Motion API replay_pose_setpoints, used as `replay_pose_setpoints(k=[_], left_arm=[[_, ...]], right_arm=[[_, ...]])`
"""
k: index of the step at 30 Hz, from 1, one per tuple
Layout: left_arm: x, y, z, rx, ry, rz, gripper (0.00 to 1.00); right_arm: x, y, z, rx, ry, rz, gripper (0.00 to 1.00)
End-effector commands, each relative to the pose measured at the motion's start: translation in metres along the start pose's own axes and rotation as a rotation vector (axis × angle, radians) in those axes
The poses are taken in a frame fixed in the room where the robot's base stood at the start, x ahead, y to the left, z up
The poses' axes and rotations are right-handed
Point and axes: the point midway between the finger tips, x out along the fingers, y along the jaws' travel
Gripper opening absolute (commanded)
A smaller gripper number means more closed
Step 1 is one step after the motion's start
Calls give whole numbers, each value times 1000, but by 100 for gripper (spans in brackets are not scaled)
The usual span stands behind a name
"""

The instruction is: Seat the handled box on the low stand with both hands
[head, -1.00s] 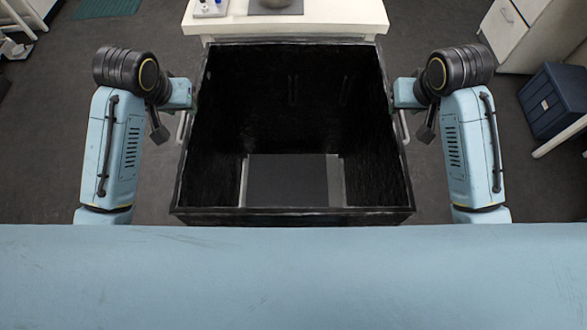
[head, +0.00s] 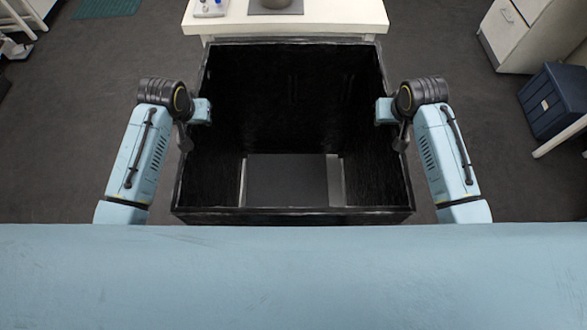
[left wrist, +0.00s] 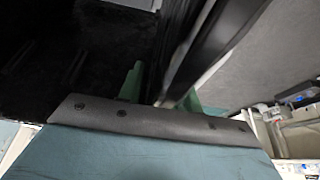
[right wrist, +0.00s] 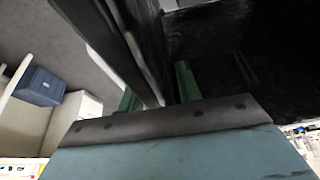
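The large black open-topped box (head: 293,211) is in the middle of the head view, upright, in front of a pale table. My left gripper (left wrist: 160,92) is at its left wall and my right gripper (right wrist: 158,92) at its right wall. In each wrist view the green fingers stand apart, one on either side of the wall edge. Contact with the wall is not clear. The handles are mostly hidden by my arms. A dark grey panel (head: 287,180) with pale side strips shows at the box bottom. I cannot tell whether it is the box floor or the low stand.
A white cabinet (head: 512,35) and a dark blue bin (head: 556,102) are at the right.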

Motion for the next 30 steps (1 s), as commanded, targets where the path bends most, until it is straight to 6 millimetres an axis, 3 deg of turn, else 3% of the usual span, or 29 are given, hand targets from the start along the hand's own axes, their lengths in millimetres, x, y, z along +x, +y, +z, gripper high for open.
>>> replay_pose_setpoints(k=[3,11,30], left_arm=[[0,0,0,0,0,0,33],[0,0,0,0,0,0,0],[0,0,0,0,-1,1,0]], right_arm=[[0,0,0,0,0,0,33],[0,0,0,0,0,0,0],[0,0,0,0,-1,-1,0]])
